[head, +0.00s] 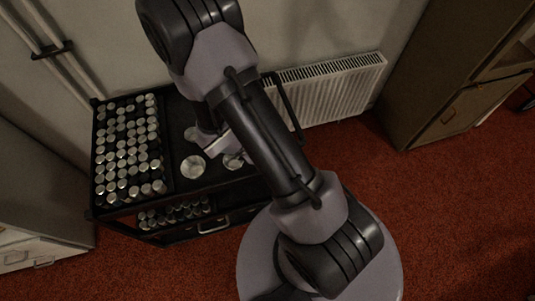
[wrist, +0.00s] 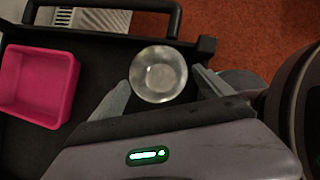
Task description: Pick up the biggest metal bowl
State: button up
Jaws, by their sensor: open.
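In the wrist view, a round, shiny metal bowl (wrist: 158,74) sits on the dark cart top between the fingertips of my gripper (wrist: 162,78). The fingers are spread apart on either side of it, and I cannot tell whether either touches it. In the head view, one metal bowl (head: 193,167) stands in plain sight on the cart. A second metal bowl (head: 232,161) to its right is partly hidden by my arm. I cannot tell for sure which of these is the one in the wrist view. My fingertips are not clearly visible in the head view.
A pink rectangular container (wrist: 37,86) is left of the bowl in the wrist view. A black cart rail (wrist: 172,12) runs beyond it. Many small metal-topped jars (head: 130,150) fill the cart's left side. A radiator (head: 325,90) and a cabinet (head: 455,75) stand behind.

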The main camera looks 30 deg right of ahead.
jog(key=b+x, duration=0.1)
jog(key=x, duration=0.3)
jog(key=shift+w+d, duration=0.1)
jog(key=shift+r, duration=0.15)
jog(key=c, duration=1.1)
